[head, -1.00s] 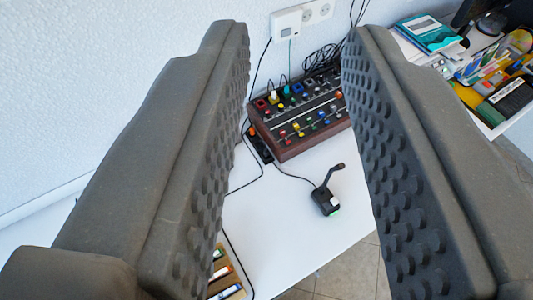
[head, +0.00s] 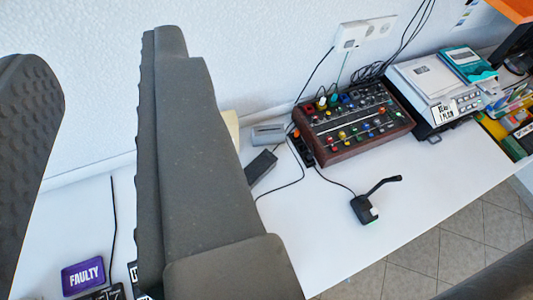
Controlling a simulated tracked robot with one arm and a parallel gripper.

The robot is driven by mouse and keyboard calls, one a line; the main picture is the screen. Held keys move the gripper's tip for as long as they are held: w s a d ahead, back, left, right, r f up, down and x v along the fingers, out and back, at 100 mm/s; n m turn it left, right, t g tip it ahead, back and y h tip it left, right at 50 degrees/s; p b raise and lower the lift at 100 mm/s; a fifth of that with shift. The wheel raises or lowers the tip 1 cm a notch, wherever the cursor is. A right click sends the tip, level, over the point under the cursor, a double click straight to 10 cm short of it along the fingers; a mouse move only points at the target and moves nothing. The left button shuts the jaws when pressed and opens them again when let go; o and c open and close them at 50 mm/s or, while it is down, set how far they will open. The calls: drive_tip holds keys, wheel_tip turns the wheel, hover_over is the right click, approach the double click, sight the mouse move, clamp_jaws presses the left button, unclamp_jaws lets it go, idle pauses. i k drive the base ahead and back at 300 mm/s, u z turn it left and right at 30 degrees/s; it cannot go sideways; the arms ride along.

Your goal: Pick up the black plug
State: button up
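My gripper (head: 98,75) is open, its two dark grey fingers standing apart at the left of the head view. I cannot tell for sure which thing is the black plug. A black block (head: 261,167) like a plug or adapter lies on the table just right of the right finger, apart from it. A black power strip (head: 303,149) with an orange switch lies beyond it, against the mixer box. The right finger hides part of the table.
A brown box with coloured knobs (head: 352,128) stands by the wall, with a grey-white device (head: 435,88) to its right. A black gooseneck device (head: 364,208) stands near the front edge. A purple FAULTY label (head: 83,277) lies lower left. Wall sockets (head: 375,30) are above.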

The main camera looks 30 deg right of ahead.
sight(309, 158)
drive_tip(key=u, duration=0.3)
drive_tip(key=k, duration=0.85)
drive_tip(key=z, duration=0.9)
drive_tip(key=i, duration=1)
drive_tip(key=u, duration=0.05)
